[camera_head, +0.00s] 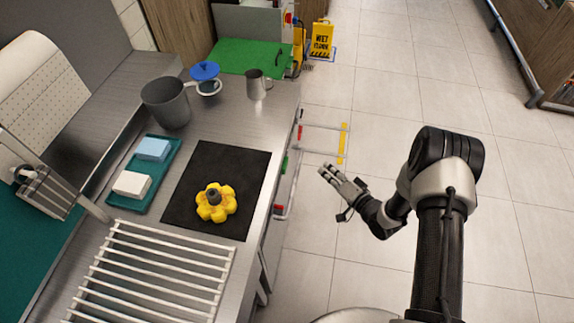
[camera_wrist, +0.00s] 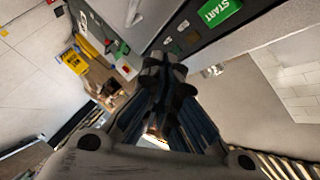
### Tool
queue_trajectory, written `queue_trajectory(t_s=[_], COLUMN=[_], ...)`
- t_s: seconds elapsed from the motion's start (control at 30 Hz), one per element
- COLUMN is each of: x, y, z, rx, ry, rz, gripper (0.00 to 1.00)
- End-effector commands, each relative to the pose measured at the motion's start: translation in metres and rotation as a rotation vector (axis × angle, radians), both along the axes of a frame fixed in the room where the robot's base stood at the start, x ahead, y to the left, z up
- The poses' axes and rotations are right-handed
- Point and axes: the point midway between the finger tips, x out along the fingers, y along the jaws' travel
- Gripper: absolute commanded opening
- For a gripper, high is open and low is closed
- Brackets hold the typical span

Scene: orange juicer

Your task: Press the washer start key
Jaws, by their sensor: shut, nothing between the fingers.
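The green key marked START (camera_wrist: 217,12) shows at the top of the wrist view, on a dark panel strip on the front of the counter unit. My gripper (camera_head: 327,172) is in front of the unit's front side in the head view, over the floor. Its fingers are closed together and empty, and they also show in the wrist view (camera_wrist: 163,72). They are apart from the key, which lies up and to the right of them in that view. In the head view a small green patch (camera_head: 284,164) shows on the unit's front; I cannot tell whether it is the key.
A steel counter holds a black mat (camera_head: 245,180) with a yellow flower-shaped knob (camera_head: 216,204), a teal tray (camera_head: 170,170), a grey pot (camera_head: 166,103) and a metal rack (camera_head: 150,275). A yellow wet-floor sign (camera_head: 320,40) stands behind. The tiled floor to the right is clear.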

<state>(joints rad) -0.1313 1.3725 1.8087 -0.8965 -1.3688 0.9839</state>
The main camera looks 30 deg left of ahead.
Motion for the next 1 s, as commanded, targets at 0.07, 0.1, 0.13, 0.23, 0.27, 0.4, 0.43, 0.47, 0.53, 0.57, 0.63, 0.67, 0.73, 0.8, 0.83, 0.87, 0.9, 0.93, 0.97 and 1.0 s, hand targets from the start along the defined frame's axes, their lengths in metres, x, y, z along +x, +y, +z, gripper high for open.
queue_trajectory(t_s=[0.07,0.1,0.13,0.23,0.27,0.4,0.43,0.47,0.53,0.57,0.63,0.67,0.73,0.8,0.83,0.87,0.9,0.93,0.97,1.0], x=[0.0,0.0,0.0,-0.002,-0.002,-0.007,-0.007,-0.009,-0.011,-0.012,-0.014,-0.015,-0.016,-0.018,-0.018,-0.019,-0.019,-0.02,-0.02,-0.02], y=[0.0,0.0,0.001,0.005,0.008,0.023,0.028,0.032,0.042,0.047,0.056,0.06,0.068,0.074,0.076,0.078,0.08,0.082,0.083,0.084], z=[0.0,0.0,0.0,0.0,0.0,0.001,0.001,0.001,0.001,0.001,0.001,0.001,0.0,-0.001,-0.001,-0.001,-0.001,-0.001,-0.001,0.0], rx=[-0.001,-0.001,-0.001,-0.002,-0.002,-0.002,-0.002,-0.003,-0.003,-0.003,-0.003,-0.003,-0.002,-0.003,-0.003,-0.003,-0.003,-0.003,-0.003,-0.003], ry=[0.0,-0.001,-0.001,0.0,0.0,0.0,0.0,0.0,-0.001,-0.001,-0.001,-0.001,-0.002,-0.001,-0.001,-0.001,-0.001,-0.001,-0.001,-0.001], rz=[-0.001,0.0,0.0,0.001,0.003,0.004,0.004,0.005,0.004,0.004,0.004,0.003,0.002,0.002,0.002,0.002,0.0,0.0,0.0,0.0], gripper=[0.0,0.0,0.0,0.0,0.0,0.0,0.0,0.0,0.0,0.0,0.0,0.0,0.0,0.0,0.0,0.0,0.0,0.0,0.0,0.0])
